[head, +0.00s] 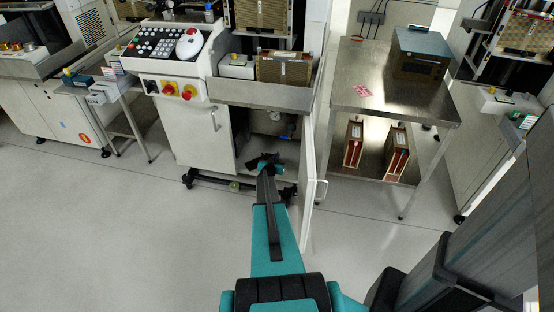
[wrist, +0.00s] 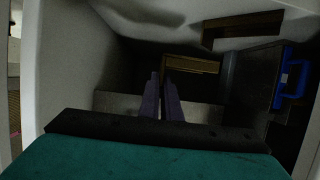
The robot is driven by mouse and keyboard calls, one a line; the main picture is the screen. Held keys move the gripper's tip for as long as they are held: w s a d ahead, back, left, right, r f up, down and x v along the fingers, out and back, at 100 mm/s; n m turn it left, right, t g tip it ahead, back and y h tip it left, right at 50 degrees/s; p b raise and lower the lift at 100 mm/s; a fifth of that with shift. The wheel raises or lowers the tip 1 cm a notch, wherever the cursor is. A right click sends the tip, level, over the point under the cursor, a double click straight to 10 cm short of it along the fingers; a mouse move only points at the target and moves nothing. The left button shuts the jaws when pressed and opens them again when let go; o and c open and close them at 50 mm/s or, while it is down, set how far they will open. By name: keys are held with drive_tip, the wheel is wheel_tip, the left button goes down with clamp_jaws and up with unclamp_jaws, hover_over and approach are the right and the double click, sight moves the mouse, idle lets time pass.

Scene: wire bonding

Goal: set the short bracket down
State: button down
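My gripper (wrist: 163,80) shows in the wrist view as two dark purplish fingers close together, with a narrow gap. A brown bar-like piece (wrist: 195,64) shows just beyond the fingertips and to their right. I cannot tell whether the fingers touch it, hold it, or whether it is the short bracket. No part is clearly recognisable as the bracket. In the head view, my gripper is at the open lower cabinet (head: 270,130) of the middle machine, too small and dark there to show what it holds.
The cabinet's white door (head: 308,180) stands open just right of my arm. Inside, a second brown piece (wrist: 243,24) and a blue handle-like part (wrist: 291,78) show at the right. A steel table (head: 385,98) stands further right.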

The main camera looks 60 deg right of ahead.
drive_tip(key=shift+s+d+f, duration=0.15)
drive_tip(key=shift+f, duration=0.1)
drive_tip(key=shift+f, duration=0.15)
drive_tip(key=shift+f+b, duration=3.05)
drive_tip(key=shift+f, duration=0.2)
drive_tip(key=shift+f, duration=0.6)
drive_tip(key=c, duration=1.9)
unclamp_jaws()
drive_tip(key=shift+s+r, duration=0.1)
drive_tip(key=shift+p+v, duration=0.7)
drive_tip(key=shift+v, duration=6.2)
